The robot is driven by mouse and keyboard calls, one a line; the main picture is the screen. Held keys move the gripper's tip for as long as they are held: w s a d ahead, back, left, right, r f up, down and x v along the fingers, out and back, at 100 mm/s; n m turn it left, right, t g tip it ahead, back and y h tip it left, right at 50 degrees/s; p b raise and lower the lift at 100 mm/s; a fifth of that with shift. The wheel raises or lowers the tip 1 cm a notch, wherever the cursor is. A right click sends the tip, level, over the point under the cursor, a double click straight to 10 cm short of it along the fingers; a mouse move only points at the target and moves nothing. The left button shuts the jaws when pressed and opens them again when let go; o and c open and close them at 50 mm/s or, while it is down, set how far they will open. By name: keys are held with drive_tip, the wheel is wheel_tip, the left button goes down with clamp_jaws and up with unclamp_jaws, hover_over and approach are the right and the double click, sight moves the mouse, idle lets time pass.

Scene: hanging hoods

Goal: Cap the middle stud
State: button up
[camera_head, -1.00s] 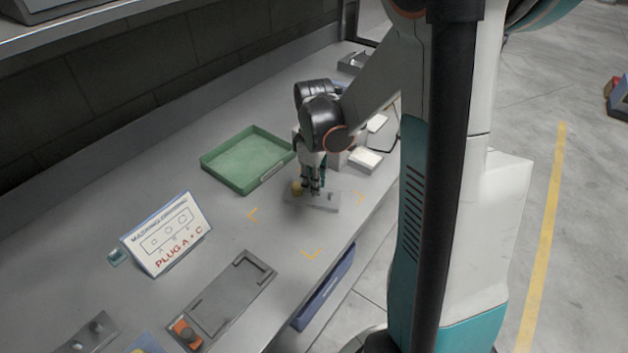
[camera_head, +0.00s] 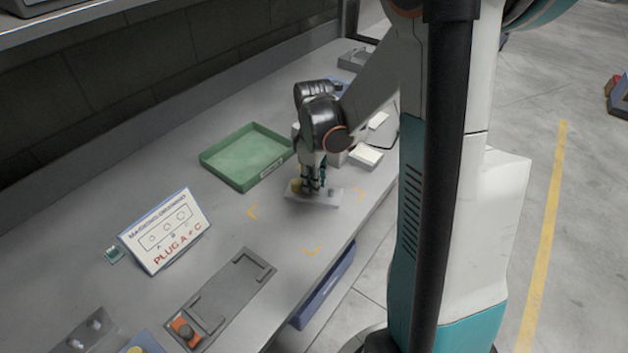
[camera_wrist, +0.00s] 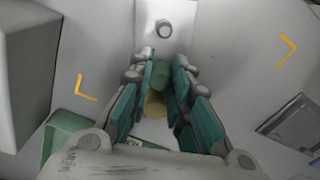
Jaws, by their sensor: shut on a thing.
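A pale grey plate (camera_head: 313,201) lies on the bench between yellow corner marks. A yellow cap (camera_head: 296,187) sits at its left end and partly shows between my fingers in the wrist view (camera_wrist: 154,105). A bare grey stud (camera_wrist: 164,29) stands at the other end of the plate, to the right in the head view (camera_head: 332,192). My gripper (camera_head: 314,187) is pointed down over the plate's middle. It is shut on a green cap (camera_wrist: 161,76). The fingers hide the middle stud, so I cannot tell whether the cap touches it.
A green tray (camera_head: 246,181) is behind the plate. A sign (camera_head: 168,231) reading "PLUG A + C" stands at the left. A grey fixture (camera_head: 222,296) lies in front, with white boxes (camera_head: 364,157) to the right. Bench around the plate is mostly clear.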

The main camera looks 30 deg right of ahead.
drive_tip(key=shift+f+b, duration=0.4)
drive_tip(key=shift+f, duration=0.1)
idle(0.3)
drive_tip(key=o, duration=0.8)
drive_tip(key=shift+c, duration=0.2)
drive_tip(key=shift+r, duration=0.1)
